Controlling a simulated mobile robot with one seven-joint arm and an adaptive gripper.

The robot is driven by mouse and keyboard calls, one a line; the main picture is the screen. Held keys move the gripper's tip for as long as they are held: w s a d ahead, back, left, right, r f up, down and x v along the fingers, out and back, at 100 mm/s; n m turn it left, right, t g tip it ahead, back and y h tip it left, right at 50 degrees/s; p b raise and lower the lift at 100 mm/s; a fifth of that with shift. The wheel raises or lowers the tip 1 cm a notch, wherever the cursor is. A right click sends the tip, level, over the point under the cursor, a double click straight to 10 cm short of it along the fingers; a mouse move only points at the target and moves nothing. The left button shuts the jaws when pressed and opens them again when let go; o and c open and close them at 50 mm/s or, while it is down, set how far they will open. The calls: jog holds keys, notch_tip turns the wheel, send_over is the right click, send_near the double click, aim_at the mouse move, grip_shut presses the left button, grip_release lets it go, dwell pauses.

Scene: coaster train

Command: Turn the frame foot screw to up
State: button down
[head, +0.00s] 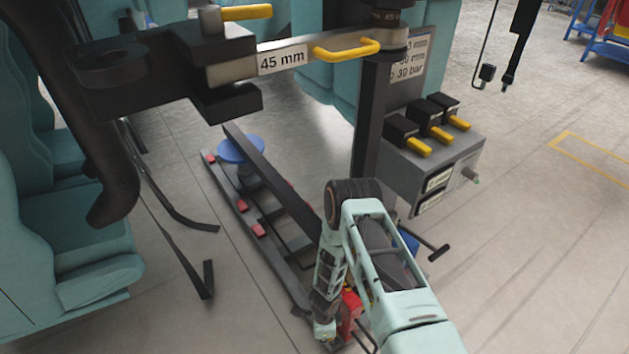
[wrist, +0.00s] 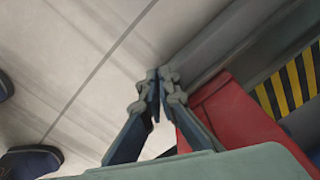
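The low frame (head: 274,258) runs along the floor, with a dark sloping beam (head: 275,180) above it. My gripper (head: 325,328) is low at the near end of the frame, beside a red block (head: 349,312). In the wrist view my gripper (wrist: 159,82) has its two fingertips together, with nothing clearly seen between them. The red part (wrist: 235,120) is just right of the fingers and a grey beam (wrist: 225,50) runs behind them. I cannot pick out the foot screw for certain; my arm and gripper hide much of that end.
A grey valve box (head: 435,170) with yellow levers stands right of the post (head: 370,130). A black bar handle (head: 436,252) sticks out at right. A blue disc (head: 240,149) is over the frame. Teal seats (head: 70,225) stand left. Floor (head: 540,240) is clear at right.

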notch_tip(320, 180, up, 6)
jog(key=p, duration=0.3)
jog(key=shift+a+p, duration=0.25)
jog(key=shift+p, duration=0.15)
